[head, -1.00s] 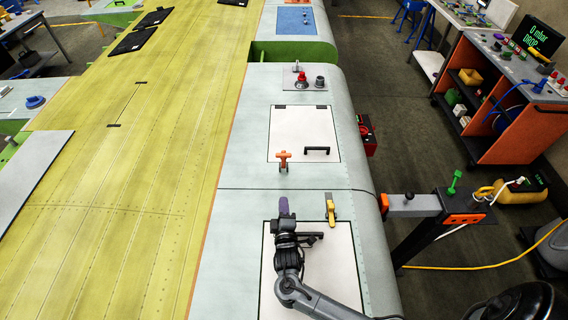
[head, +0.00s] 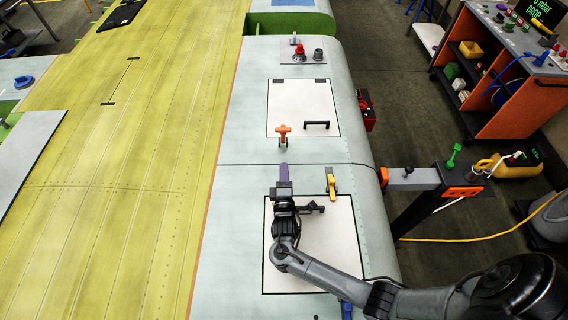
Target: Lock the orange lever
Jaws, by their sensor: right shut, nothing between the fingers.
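The orange lever (head: 283,132) stands at the lower left edge of the far white panel (head: 303,100), its T-shaped top upright as seen from here. My right gripper (head: 284,172) is shut and empty, with its purple-grey fingertips pointing toward the lever. It is nearer to me than the lever and apart from it, by the seam between the two panels. My left gripper is not in view.
A yellow lever (head: 331,183) stands just right of my right gripper. A black handle (head: 317,124) is on the far panel. The near white panel (head: 335,250) lies under my right arm. Red and grey knobs (head: 300,52) stand farther back.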

